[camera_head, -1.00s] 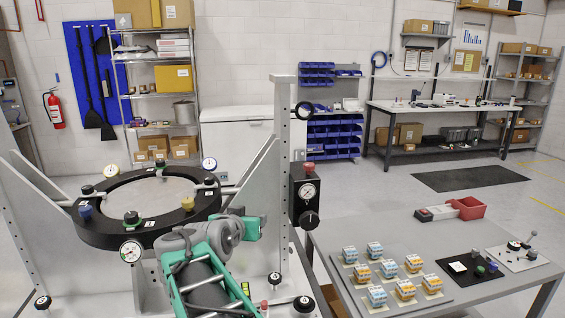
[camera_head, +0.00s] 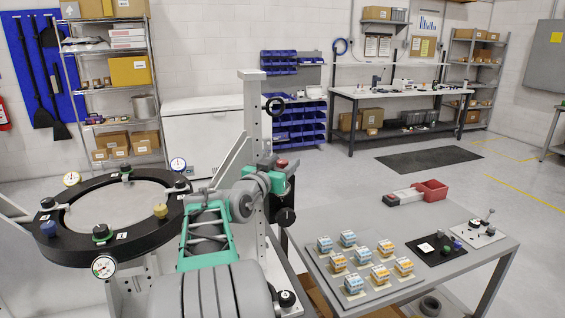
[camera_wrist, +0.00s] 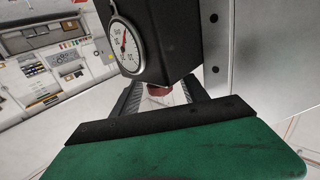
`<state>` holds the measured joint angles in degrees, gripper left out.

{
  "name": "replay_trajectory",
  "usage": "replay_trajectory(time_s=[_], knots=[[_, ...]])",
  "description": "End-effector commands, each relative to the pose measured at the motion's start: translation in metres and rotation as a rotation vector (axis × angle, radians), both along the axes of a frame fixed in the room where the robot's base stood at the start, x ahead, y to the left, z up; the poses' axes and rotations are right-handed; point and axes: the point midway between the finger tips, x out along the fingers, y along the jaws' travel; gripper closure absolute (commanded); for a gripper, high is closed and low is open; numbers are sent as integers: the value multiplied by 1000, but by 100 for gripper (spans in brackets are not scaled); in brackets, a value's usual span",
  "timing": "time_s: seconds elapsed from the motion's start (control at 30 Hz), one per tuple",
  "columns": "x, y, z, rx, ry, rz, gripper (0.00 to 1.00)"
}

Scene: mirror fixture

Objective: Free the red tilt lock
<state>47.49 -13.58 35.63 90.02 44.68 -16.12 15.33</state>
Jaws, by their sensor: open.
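The red tilt lock is a small red knob (camera_head: 282,162) on top of the black block on the upright post in the head view. In the wrist view the red knob (camera_wrist: 158,90) shows at the end of the black block, beside a white dial gauge (camera_wrist: 126,45). My gripper (camera_wrist: 163,86) is open, with one dark finger on each side of the knob. The knob lies between the fingers; I cannot tell whether either finger touches it. In the head view my arm and wrist partly hide the block.
The round black mirror ring (camera_head: 75,252) with gauges and knobs is left of my arm. The perforated upright post (camera_head: 253,110) stands close to my gripper.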

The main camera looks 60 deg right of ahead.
Motion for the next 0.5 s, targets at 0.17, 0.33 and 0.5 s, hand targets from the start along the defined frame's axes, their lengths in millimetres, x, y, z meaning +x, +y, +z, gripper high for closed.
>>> replay_trajectory(time_s=[0.17, 0.33, 0.5], knots=[[0, 0, 0, 0, 0, 0, 60], [0, 0, 0, 1, 0, 0, 74], [0, 0, 0, 1, 0, 0, 88]])
